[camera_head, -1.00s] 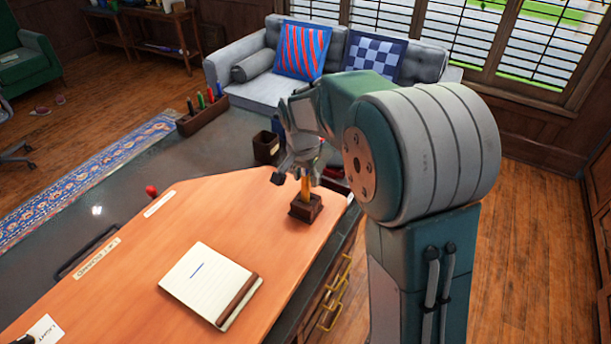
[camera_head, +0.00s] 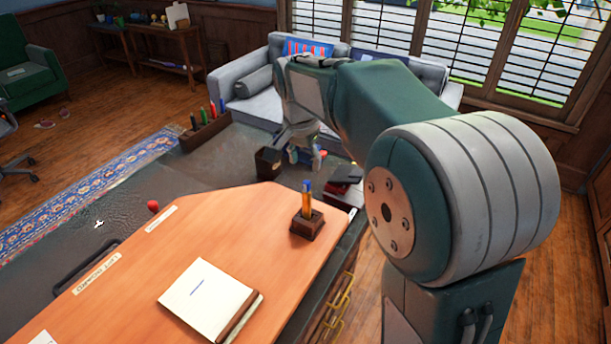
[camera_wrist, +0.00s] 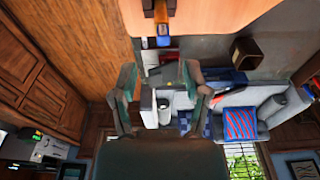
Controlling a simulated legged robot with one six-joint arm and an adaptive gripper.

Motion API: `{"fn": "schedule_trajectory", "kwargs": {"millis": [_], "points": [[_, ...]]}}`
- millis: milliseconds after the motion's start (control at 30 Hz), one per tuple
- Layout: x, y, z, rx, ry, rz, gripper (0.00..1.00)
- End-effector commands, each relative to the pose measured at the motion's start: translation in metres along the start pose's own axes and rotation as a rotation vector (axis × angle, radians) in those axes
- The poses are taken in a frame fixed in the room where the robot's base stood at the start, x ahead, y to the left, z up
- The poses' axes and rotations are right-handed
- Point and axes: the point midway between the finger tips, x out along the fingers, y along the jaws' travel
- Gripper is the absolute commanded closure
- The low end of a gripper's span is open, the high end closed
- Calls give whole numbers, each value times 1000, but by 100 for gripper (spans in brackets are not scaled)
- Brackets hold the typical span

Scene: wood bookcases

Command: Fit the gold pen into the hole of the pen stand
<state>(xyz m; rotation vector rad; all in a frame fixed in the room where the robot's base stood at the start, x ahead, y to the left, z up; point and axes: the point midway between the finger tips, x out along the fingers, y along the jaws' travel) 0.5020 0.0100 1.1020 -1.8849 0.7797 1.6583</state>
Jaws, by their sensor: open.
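The gold pen (camera_head: 306,202) stands upright in the dark wooden pen stand (camera_head: 307,227) on the orange desk top, its blue end up. The pen's lower end is hidden inside the stand. In the wrist view, the pen (camera_wrist: 162,22) shows at the top edge, with part of the stand beside it. My gripper (camera_head: 305,160) is raised beyond the pen in the head view, apart from it. In the wrist view, my gripper (camera_wrist: 164,84) has its two fingers spread, with nothing held between them.
A notepad (camera_head: 208,297) lies on the desk top (camera_head: 150,275). Behind are a dark cup (camera_head: 267,164), a pen tray (camera_head: 205,132) and dark red and black items (camera_head: 345,180). The desk top around the stand is clear.

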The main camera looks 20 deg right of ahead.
Motion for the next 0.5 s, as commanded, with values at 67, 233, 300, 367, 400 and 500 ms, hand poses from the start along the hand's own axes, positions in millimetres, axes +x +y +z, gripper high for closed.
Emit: {"fn": "schedule_trajectory", "kwargs": {"millis": [67,233,300,367,400,500], "points": [[-8,0,0,0,0,-1,40],[-18,6,4,-19,5,-10,40],[-25,15,12,-52,16,-27,40],[-32,26,20,-93,28,-46,40],[-37,34,27,-123,38,-60,40],[-45,54,43,-201,65,-92,40]]}}
